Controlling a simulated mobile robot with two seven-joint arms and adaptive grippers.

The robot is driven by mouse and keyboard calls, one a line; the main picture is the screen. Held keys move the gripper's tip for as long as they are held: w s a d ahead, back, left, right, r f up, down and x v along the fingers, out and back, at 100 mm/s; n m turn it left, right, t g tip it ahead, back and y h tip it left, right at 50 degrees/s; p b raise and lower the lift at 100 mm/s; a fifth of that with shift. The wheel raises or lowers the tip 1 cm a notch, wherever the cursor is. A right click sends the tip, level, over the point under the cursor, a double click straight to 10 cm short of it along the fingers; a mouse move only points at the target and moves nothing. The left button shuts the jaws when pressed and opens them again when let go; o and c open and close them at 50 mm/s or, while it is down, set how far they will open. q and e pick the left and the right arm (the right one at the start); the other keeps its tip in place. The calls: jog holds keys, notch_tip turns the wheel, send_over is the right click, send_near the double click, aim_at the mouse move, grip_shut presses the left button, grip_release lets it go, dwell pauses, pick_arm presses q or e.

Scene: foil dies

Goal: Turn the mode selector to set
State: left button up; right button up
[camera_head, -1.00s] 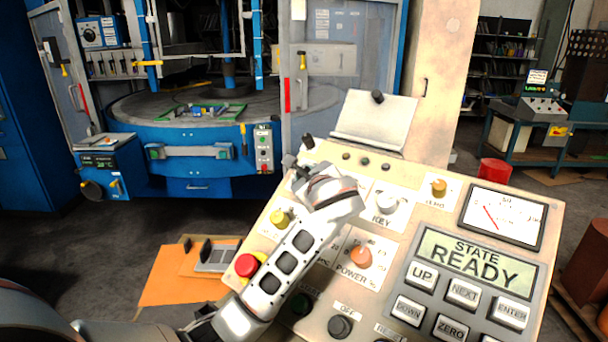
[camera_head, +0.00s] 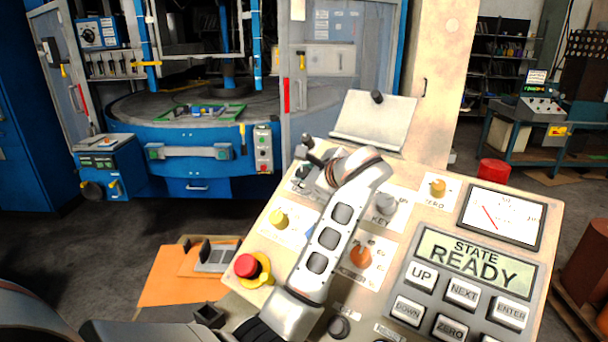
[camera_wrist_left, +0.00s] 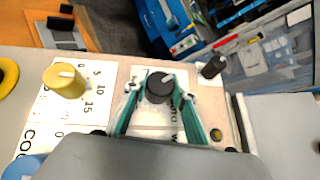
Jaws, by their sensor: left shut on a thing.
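The mode selector is a round black knob (camera_wrist_left: 159,88) on a white label plate, in the middle of the left wrist view. Part of a printed word like "auto" shows beside it. My left gripper (camera_wrist_left: 162,80) has its two teal fingers on either side of the knob, shut on it. Which position the knob points to I cannot tell. In the head view my left gripper (camera_head: 318,172) is at the upper left of the sloping control panel (camera_head: 398,237), and my wrist and fingers hide the knob. My right gripper is in neither view.
A yellow knob (camera_wrist_left: 68,80) stands near the gripper on a numbered scale. A black upright knob (camera_wrist_left: 213,67) is close on the other side. A red stop button (camera_head: 246,265), an orange power knob (camera_head: 361,256) and a grey key knob (camera_head: 392,203) surround my arm. The display (camera_head: 477,263) reads "STATE READY".

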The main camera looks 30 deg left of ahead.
aim_at(303, 171)
pick_arm(q)
jog(key=shift+a, duration=0.1)
jog(key=o, duration=1.1)
jog(key=shift+r, duration=5.05)
